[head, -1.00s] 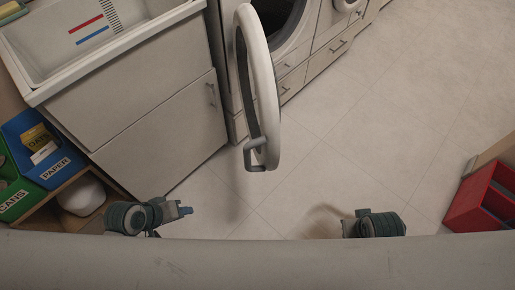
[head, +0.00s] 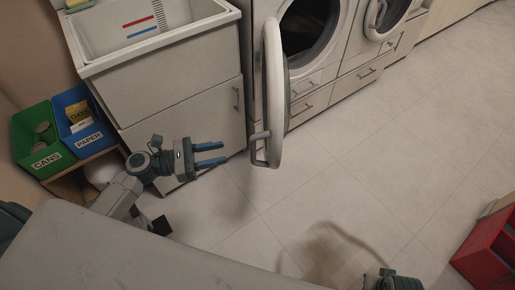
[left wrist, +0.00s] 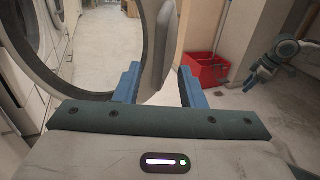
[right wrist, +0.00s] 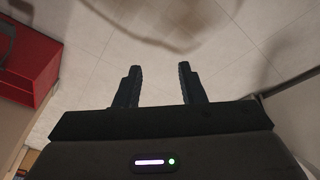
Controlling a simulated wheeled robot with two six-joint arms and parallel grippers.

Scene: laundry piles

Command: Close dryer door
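The dryer door (head: 273,75) is a white ring-shaped door that stands wide open, nearly edge-on in the head view. Its handle (head: 259,149) is at its lower near end. The dark drum opening (head: 305,30) shows behind it. My left gripper (head: 223,154) is open and empty, left of the handle with a gap between them. In the left wrist view the pale handle side of the door (left wrist: 158,50) appears between the open fingers, beyond them. My right gripper (right wrist: 160,85) is open and empty above the floor; only its wrist part shows at the head view's bottom edge.
A sink cabinet (head: 180,125) stands left of the dryer. A green bin (head: 42,140) and a blue bin (head: 82,120) sit on a low shelf at the left. A second machine with a shut door (head: 385,15) is at the right. A red crate (head: 487,250) is far right. The middle floor is clear.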

